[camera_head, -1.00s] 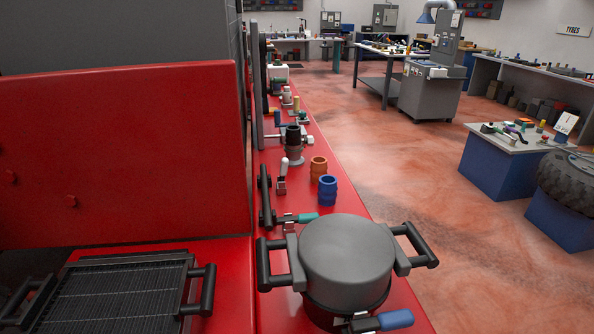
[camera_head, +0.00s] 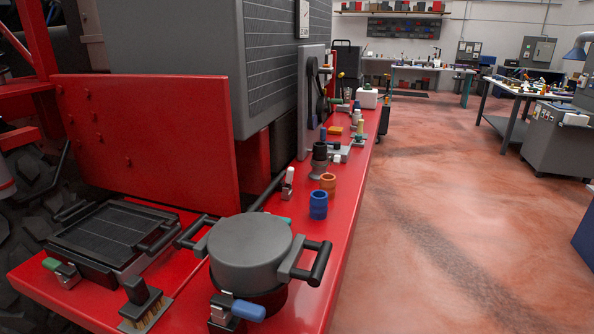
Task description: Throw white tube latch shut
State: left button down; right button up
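A toggle latch with a white handle (camera_head: 289,177) stands on the red truck bed, next to the dark tube (camera_head: 267,193) that runs beside the red panel. Its white handle points up, and its small metal base shows below. The latch is small in the picture, and I cannot tell how its hook sits on the tube. Neither of my grippers is in view.
A grey round pot-like canister (camera_head: 249,240) with black side handles stands in front, with a blue-handled latch (camera_head: 239,308) at its base. A blue cup (camera_head: 318,205) and an orange cup (camera_head: 328,183) stand right of the white latch. A brush (camera_head: 144,303) and black-framed grille (camera_head: 110,235) lie left.

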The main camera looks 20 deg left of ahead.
aim_at(291, 171)
jog(key=i+l+u, duration=0.15)
jog(key=i+l, duration=0.15)
jog(key=i+l+u, duration=0.15)
jog(key=i+l, duration=0.15)
jog(key=i+l+u, duration=0.15)
jog(key=l, duration=0.35)
jog(key=i+l+u, duration=0.15)
jog(key=i+l, duration=0.2)
jog(key=l, duration=0.1)
